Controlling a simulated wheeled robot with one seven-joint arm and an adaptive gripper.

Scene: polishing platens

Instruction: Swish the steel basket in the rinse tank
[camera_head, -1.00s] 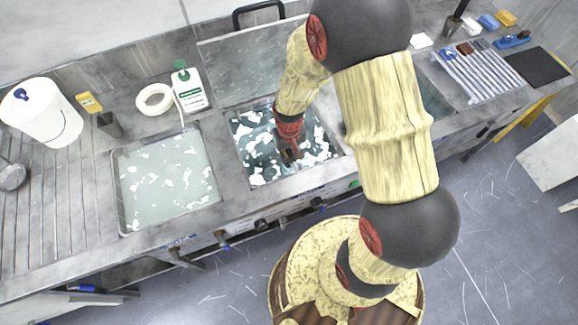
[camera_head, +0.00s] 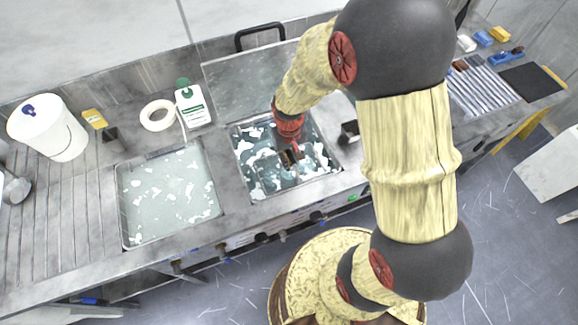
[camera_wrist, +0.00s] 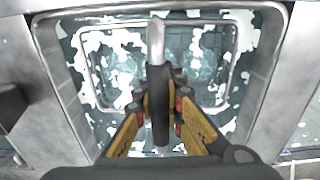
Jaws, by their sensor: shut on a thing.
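The steel basket (camera_wrist: 237,62) shows in the wrist view as a rounded rectangular rim with a mesh-like floor. It sits inside the middle tank (camera_wrist: 268,70), in water with white foam patches around and over it. Its upright handle has a bare steel part and a black grip (camera_wrist: 160,112). My gripper (camera_wrist: 158,90) is shut on this grip, one yellow finger on each side. In the head view my gripper (camera_head: 289,156) points down into the middle tank (camera_head: 262,198). The basket is hard to make out there. How deep it sits is unclear.
A second tank (camera_head: 122,205) with paler, foamy water lies to the left. A raised lid (camera_head: 250,82) stands behind the middle tank. Metal tank walls surround the basket.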

